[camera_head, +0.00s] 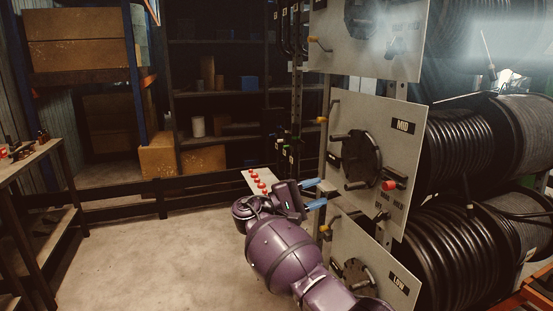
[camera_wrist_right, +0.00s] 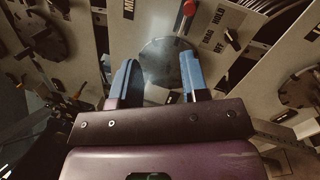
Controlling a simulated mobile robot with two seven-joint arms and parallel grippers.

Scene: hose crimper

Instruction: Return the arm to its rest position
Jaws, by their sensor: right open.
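My right gripper (camera_head: 319,194) reaches in from the bottom of the head view on its purple arm, in front of the MID panel (camera_head: 399,130). Its two blue fingers are apart with nothing between them; they also show in the right wrist view (camera_wrist_right: 159,82). Beyond the fingers in the wrist view is a dark round wheel (camera_wrist_right: 166,62), with a gap between them that I cannot judge. The same panel carries a red knob (camera_head: 389,185) and a dark handwheel (camera_head: 357,158). My left gripper is in neither view.
The LOW panel (camera_head: 392,283) and an upper panel (camera_head: 400,45) stand below and above the MID panel. Black hose reels (camera_head: 458,150) are at right. A small plate with red buttons (camera_head: 258,184) is behind my arm. Floor (camera_head: 150,255) at left is clear, beside a bench (camera_head: 30,158).

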